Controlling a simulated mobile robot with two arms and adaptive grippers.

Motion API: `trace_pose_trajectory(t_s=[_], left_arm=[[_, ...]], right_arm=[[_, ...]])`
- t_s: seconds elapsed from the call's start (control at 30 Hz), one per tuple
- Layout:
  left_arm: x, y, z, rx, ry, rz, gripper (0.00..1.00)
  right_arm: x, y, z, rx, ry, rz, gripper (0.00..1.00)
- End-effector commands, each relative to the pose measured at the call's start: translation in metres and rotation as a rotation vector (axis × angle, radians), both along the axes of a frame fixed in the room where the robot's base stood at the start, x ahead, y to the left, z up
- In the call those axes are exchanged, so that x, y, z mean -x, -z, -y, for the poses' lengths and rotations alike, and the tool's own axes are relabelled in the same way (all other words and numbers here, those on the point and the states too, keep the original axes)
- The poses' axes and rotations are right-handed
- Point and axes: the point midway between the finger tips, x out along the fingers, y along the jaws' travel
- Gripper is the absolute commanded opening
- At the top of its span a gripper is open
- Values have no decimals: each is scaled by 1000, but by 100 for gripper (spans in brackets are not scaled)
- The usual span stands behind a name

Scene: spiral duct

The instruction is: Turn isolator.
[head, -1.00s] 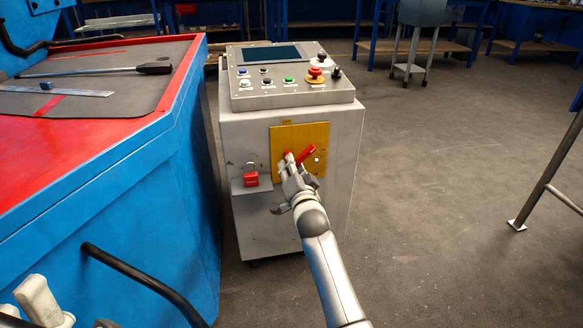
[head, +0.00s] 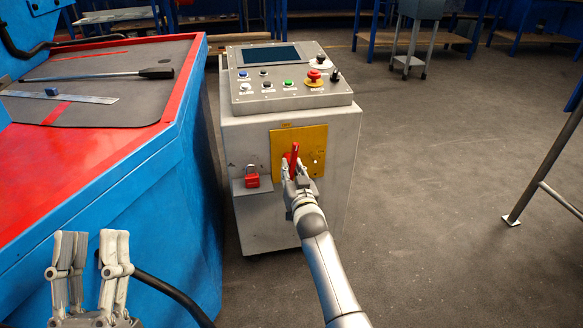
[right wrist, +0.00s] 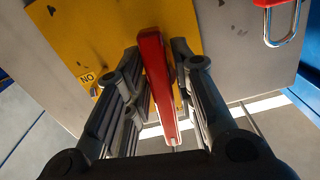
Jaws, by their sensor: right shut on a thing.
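The isolator is a red handle (head: 294,155) on a yellow plate (head: 312,138) on the front of a grey control cabinet. In the head view the handle points up, nearly vertical. My right gripper (head: 295,170) is at the handle and shut on it. In the right wrist view the red handle (right wrist: 158,85) lies between the two fingers of my right gripper (right wrist: 160,105). My left gripper (head: 92,245) is at the lower left, its fingers apart and empty, in front of the blue machine.
A red padlock (head: 252,177) hangs on a small bracket left of the plate. The cabinet top carries a screen, buttons and a red emergency stop (head: 314,76). A blue machine (head: 130,190) with a black rail stands close on the left.

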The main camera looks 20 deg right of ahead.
Motion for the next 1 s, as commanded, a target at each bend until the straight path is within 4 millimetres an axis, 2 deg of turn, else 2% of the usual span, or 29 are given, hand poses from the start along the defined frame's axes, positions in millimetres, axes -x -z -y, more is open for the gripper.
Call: trace_pose_trajectory(t_s=[0.3, 0.87, 0.9, 1.0], left_arm=[[-13, 19, 1, -35, -6, -123, 40], [-16, 23, 1, -42, -7, -148, 40], [-16, 23, 1, -42, -7, -148, 40], [-16, 23, 1, -42, -7, -148, 40]], right_arm=[[1, 2, 0, 124, -1, -23, 0], [1, 5, 0, 152, -1, -31, 0], [1, 5, 0, 153, -1, -31, 26], [1, 6, 0, 154, -1, -32, 38]])
